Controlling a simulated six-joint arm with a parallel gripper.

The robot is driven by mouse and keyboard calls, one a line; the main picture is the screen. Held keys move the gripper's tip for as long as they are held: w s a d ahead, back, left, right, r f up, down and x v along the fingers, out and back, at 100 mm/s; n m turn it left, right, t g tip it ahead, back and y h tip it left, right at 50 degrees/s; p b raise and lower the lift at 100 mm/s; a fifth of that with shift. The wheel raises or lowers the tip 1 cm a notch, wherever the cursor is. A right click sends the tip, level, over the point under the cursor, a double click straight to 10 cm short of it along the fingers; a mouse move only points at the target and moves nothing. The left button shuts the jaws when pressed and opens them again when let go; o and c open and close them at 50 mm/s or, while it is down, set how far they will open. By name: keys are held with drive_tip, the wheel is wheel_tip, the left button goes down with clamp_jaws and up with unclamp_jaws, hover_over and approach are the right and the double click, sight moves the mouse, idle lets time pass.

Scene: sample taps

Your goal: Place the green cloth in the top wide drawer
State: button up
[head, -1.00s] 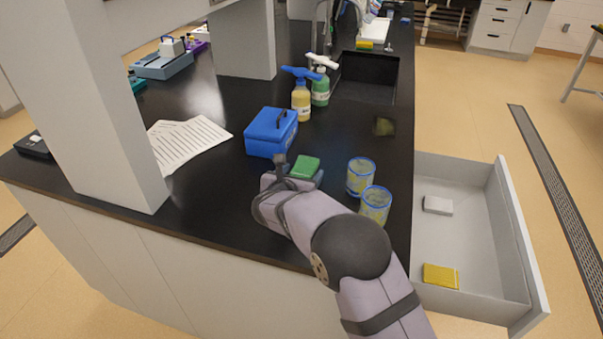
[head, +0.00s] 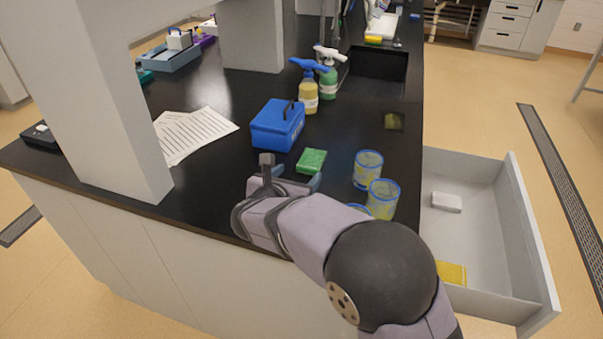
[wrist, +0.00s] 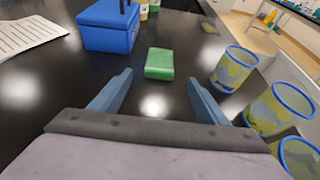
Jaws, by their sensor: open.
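The green cloth (head: 312,161) is a small folded block lying on the black countertop. In the wrist view the cloth (wrist: 159,64) lies ahead of my gripper (wrist: 158,88), roughly centred between the two blue fingers and a little beyond their tips. My gripper (head: 291,176) is open and empty, low over the counter on the near side of the cloth. The wide drawer (head: 470,215) stands pulled out to the right of the counter. Inside it are a white block (head: 446,202) and a yellow folded cloth (head: 452,273), partly hidden by my arm.
Several blue-rimmed beakers (head: 368,169) stand right of the cloth, between it and the drawer. A blue box (head: 278,125) is behind the cloth. Spray bottles (head: 309,92) and a sink (head: 378,72) are farther back. Papers (head: 190,135) and a grey pillar (head: 110,120) are at left.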

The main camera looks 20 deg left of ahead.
drive_tip(key=shift+o, duration=0.5)
drive_tip(key=shift+v, duration=0.85)
